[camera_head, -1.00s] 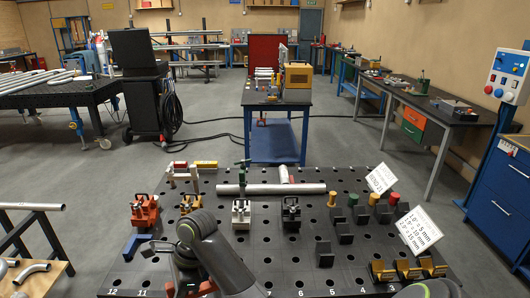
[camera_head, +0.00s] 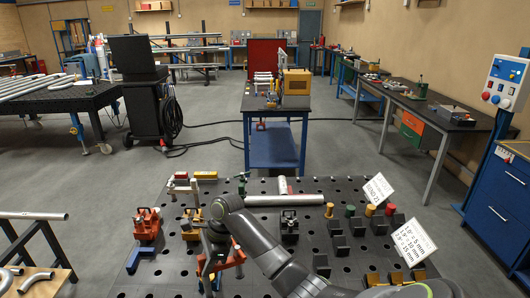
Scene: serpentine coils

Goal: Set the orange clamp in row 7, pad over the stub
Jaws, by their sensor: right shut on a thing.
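My right arm comes in from the lower right, bends at its elbow and reaches down to the front-left of the black perforated plate (camera_head: 165,284). My right gripper (camera_head: 212,268) is at its end, shut on the orange clamp (camera_head: 236,257), which is partly hidden by the wrist and appears just above the plate. Beyond the arm lies a grey pipe (camera_head: 290,200) with a short stub (camera_head: 282,186) on its far side. The clamp is apart from the pipe, nearer me. Row numbers are out of view. My left gripper is not in view.
Black angle blocks (camera_head: 340,245), coloured pegs (camera_head: 350,211) and white signs (camera_head: 414,241) fill the right.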

